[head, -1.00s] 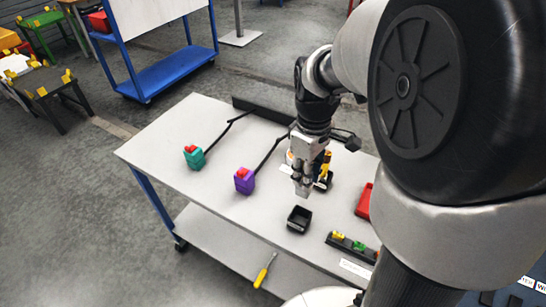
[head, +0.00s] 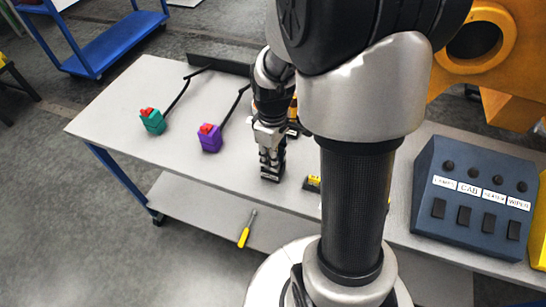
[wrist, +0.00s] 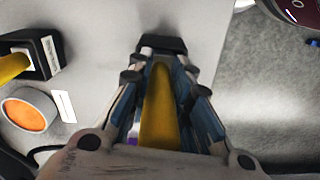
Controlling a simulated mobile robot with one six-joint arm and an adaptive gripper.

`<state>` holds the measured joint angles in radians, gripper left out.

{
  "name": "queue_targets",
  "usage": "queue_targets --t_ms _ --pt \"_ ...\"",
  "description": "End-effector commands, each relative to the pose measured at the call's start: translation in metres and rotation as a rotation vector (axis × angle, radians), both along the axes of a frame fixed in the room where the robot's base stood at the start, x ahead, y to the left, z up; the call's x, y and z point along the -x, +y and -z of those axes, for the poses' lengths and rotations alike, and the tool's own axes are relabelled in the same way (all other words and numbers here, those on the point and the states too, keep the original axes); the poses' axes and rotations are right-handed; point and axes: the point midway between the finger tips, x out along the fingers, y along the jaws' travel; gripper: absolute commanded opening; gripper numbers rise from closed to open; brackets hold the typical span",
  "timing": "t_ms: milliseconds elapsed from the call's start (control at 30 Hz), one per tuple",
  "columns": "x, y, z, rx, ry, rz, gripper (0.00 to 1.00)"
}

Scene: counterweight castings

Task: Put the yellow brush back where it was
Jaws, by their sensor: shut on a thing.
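My gripper (head: 268,165) is low over the front part of the table, at a small black open box (head: 271,176). In the wrist view the fingers (wrist: 165,80) are shut on a long yellow thing, the yellow brush (wrist: 160,115), seen as a smooth yellow handle. A dark edge (wrist: 160,44), probably the box, lies just past the fingertips. Whether the brush's end is inside the box or above it I cannot tell. The brush is hidden by the gripper in the head view.
A labelled black holder (wrist: 35,52) with another yellow thing and an orange-topped round pot (wrist: 30,110) stand beside the gripper. A blue switch box (head: 470,205) is right. A yellow-handled tool (head: 245,233) lies lower down.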

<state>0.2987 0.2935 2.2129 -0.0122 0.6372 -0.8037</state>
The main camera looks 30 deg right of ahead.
Motion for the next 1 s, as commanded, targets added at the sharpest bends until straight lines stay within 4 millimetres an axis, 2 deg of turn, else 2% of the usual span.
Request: queue_targets --t_ms 267,300,567,867,1000 --pt "0.0 0.0 0.003 0.0 -0.001 0.0 0.0" --pt "0.0 0.0 0.002 0.0 -0.001 0.0 0.21" --pt "0.0 0.0 0.002 0.0 0.0 0.0 0.38" --pt "0.0 0.0 0.001 0.0 -0.001 0.0 0.38" --pt "-0.001 0.0 -0.012 0.002 -0.003 0.0 0.38"
